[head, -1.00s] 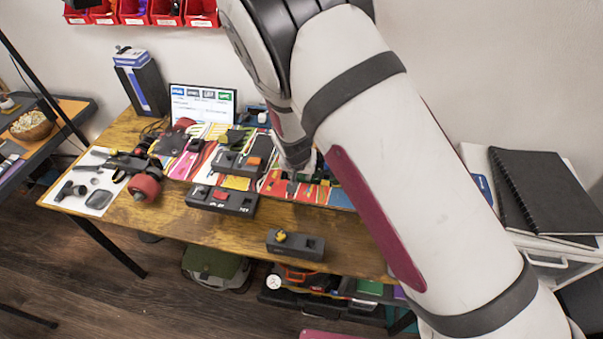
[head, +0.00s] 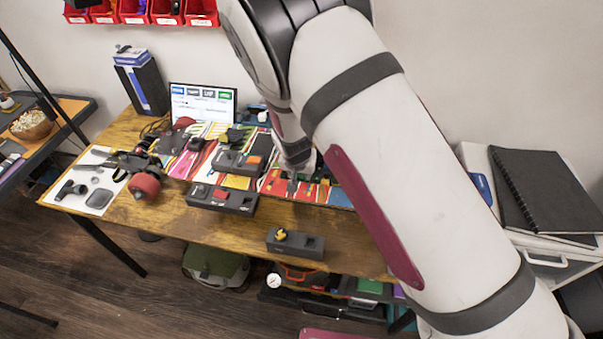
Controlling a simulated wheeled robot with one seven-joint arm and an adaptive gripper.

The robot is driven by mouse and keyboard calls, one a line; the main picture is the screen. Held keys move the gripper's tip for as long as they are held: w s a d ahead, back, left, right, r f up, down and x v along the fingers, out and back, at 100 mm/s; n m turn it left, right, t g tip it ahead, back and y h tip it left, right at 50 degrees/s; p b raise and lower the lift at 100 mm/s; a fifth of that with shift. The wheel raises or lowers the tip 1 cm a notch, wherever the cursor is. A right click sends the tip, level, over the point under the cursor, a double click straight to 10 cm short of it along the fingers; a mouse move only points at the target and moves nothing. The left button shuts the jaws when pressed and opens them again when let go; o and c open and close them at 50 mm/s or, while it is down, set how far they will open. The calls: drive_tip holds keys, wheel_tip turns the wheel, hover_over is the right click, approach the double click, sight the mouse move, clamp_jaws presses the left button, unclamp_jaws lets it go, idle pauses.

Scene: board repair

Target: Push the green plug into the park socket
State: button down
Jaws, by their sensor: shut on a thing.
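My gripper (head: 292,186) is low over the brightly coloured board (head: 330,196), right of the dark socket blocks. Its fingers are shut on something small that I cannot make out. I see no green plug clearly. A dark two-socket block (head: 309,247) at the table's front edge has a yellow plug (head: 281,236) in its left side and an empty-looking right socket. A second block (head: 238,204) holds a red plug (head: 220,194). A third block (head: 228,160) behind it has an orange piece (head: 254,161). I cannot read which socket is park.
The wooden table (head: 160,215) is bare along its front left. A white label screen (head: 203,102) and dark box (head: 142,88) stand behind. A tool with a red wheel (head: 145,186) lies left. My arm hides the table's right end.

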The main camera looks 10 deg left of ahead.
drive_tip(key=shift+f, duration=0.5)
idle(0.3)
drive_tip(key=c, duration=1.4)
unclamp_jaws()
drive_tip(key=shift+o, duration=1.2)
drive_tip(key=shift+a+r, duration=0.1)
drive_tip(key=shift+r, duration=0.15)
drive_tip(key=shift+r, duration=0.35)
drive_tip(key=shift+r+p, duration=0.65)
drive_tip(key=shift+r, duration=0.45)
drive_tip(key=shift+r+p, duration=0.95)
drive_tip(key=shift+r, duration=1.85)
